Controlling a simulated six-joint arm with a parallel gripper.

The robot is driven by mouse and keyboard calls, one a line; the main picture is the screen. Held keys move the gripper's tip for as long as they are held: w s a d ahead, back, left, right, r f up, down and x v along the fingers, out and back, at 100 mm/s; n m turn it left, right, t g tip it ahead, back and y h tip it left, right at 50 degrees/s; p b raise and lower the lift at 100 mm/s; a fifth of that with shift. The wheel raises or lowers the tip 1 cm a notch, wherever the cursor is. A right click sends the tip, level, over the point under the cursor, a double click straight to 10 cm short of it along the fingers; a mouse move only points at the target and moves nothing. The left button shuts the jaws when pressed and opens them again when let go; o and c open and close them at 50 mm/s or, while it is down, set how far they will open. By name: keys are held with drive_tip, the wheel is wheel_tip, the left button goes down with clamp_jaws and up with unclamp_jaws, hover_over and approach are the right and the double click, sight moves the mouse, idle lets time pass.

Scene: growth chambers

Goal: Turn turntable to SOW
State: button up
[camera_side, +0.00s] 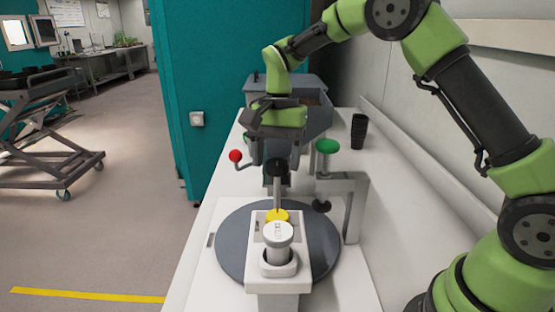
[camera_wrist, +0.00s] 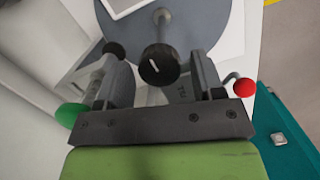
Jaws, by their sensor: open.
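The turntable (camera_side: 232,255) is a flat dark grey disc on the white bench, and part of it shows in the wrist view (camera_wrist: 228,22). A black knob (camera_wrist: 158,66) with a white mark on top stands on a metal post from the disc. It shows in the side view (camera_side: 279,170) at the height of my gripper (camera_side: 277,178). In the wrist view my gripper (camera_wrist: 160,78) is open, with a finger on either side of the knob and gaps between. I cannot read a SOW label.
A white holder with a white-capped cylinder (camera_side: 278,233) and a yellow disc (camera_side: 277,214) stands in front. A green-knobbed clamp (camera_side: 327,146) is on the right, a red-balled lever (camera_side: 236,156) on the left. Black stacked cups (camera_side: 358,132) stand behind.

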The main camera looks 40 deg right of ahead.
wheel_tip(320, 180, up, 5)
drive_tip(key=shift+r, duration=0.1)
idle(0.3)
idle(2.2)
